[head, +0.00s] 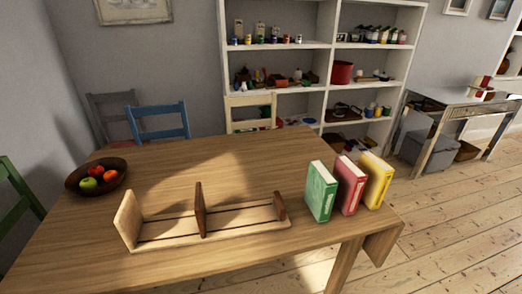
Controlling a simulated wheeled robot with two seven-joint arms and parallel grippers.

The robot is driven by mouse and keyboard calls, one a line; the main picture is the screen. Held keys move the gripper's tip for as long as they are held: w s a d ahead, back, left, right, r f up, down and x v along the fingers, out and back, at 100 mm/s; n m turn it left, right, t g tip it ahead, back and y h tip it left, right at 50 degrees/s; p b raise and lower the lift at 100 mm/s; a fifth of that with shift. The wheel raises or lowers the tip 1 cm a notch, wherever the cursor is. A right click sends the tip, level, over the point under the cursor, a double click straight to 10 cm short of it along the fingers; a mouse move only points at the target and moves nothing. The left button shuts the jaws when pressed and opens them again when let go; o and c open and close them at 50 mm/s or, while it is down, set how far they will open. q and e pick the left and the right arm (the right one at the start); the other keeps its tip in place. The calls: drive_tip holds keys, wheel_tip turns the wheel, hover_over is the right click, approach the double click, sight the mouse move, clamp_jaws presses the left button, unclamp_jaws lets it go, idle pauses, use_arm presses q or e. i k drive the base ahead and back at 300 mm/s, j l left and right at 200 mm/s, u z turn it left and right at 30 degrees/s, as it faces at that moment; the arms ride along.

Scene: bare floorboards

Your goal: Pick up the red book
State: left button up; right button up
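The red book (349,187) stands upright near the right end of the wooden table. It is between a green book (321,192) on its left and a yellow book (376,181) on its right, with narrow gaps at the top. Neither of my grippers shows in the head view.
A wooden book rack (160,229) with a middle divider stands empty left of the books. A dark bowl (78,186) of fruit sits at the table's left. The wooden table (230,165) has clear room behind the rack. Chairs, including a blue one (160,122), stand behind it.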

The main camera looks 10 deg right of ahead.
sight(351, 178)
drive_tip(key=k+l+u, duration=0.1)
drive_tip(key=l+u, duration=0.2)
drive_tip(key=l, duration=2.5)
